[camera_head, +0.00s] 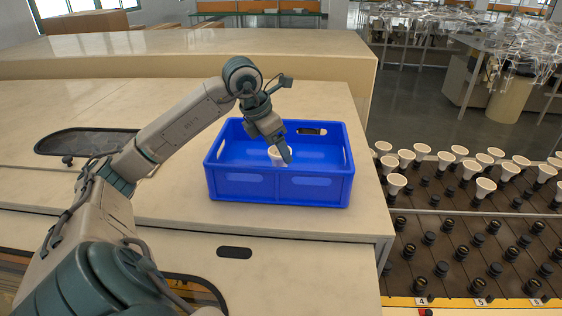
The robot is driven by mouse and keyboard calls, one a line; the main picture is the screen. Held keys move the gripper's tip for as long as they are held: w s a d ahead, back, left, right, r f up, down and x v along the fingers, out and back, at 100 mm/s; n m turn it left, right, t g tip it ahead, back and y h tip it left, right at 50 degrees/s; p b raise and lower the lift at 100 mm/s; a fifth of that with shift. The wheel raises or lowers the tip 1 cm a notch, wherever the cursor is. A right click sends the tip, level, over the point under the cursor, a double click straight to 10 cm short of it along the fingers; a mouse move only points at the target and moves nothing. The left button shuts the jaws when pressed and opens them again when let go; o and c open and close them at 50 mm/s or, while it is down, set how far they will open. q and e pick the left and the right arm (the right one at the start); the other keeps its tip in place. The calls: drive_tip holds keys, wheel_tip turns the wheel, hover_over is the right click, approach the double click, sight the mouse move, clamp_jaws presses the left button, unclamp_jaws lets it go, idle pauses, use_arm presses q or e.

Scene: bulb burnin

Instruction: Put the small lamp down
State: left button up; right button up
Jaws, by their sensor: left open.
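A small white lamp (275,159) is inside the blue crate (262,189), partly hidden by my left gripper (285,156). The gripper reaches down into the crate from above, with its fingers at the lamp. The jaws are open. I cannot tell whether the fingers touch the lamp or whether the lamp stands or lies on the crate floor. My right gripper is not in view.
The crate stands on a beige counter (190,216) near its right edge. To the right is a dark rack (464,240) with many sockets, several holding white lamps (397,184). A raised beige ledge (180,55) runs behind. The counter around the crate is clear.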

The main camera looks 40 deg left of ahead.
use_arm(q)
drive_tip(key=d+b+v, duration=0.1)
drive_tip(key=v, duration=0.6)
drive_tip(key=shift+a+r, duration=0.25)
drive_tip(key=shift+a, duration=0.25)
